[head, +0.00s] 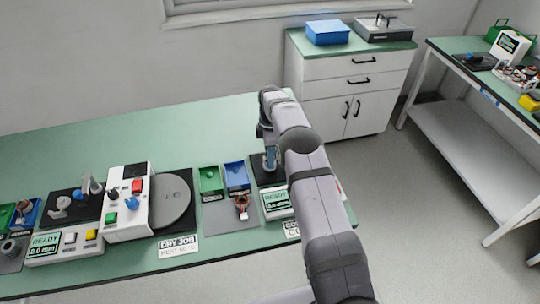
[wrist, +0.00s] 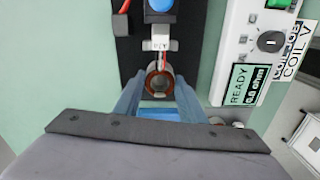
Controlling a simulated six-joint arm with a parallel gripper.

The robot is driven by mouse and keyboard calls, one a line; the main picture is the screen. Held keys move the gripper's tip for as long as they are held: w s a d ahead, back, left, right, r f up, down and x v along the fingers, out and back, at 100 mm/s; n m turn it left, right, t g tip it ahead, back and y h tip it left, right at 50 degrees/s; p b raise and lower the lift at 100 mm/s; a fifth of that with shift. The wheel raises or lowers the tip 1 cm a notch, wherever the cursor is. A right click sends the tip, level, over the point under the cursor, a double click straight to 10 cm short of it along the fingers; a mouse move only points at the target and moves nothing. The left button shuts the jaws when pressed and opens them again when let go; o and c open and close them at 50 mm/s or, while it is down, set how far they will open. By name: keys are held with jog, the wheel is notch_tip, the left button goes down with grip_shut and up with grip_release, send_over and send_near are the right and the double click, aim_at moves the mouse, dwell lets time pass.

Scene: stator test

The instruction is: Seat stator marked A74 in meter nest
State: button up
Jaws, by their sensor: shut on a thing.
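In the wrist view my gripper (wrist: 159,90) has its two blue fingers on either side of a ring-shaped stator (wrist: 158,68) with copper windings, and is shut on it. In the head view my gripper (head: 270,157) is partly hidden by my arm.
In the head view another copper-wound stator (head: 241,204) is on a grey mat, in front of a green bin (head: 210,180) and a blue bin (head: 236,176). A grey turntable (head: 171,203) and a white control box (head: 128,212) stand farther left. The back of the green bench is clear.

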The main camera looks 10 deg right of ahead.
jog(key=o, duration=1.2)
jog(key=shift+o, duration=0.2)
jog(key=shift+r, duration=0.15)
notch_tip(320, 180, up, 7)
jog(key=b, duration=0.2)
jog(key=shift+r, duration=0.1)
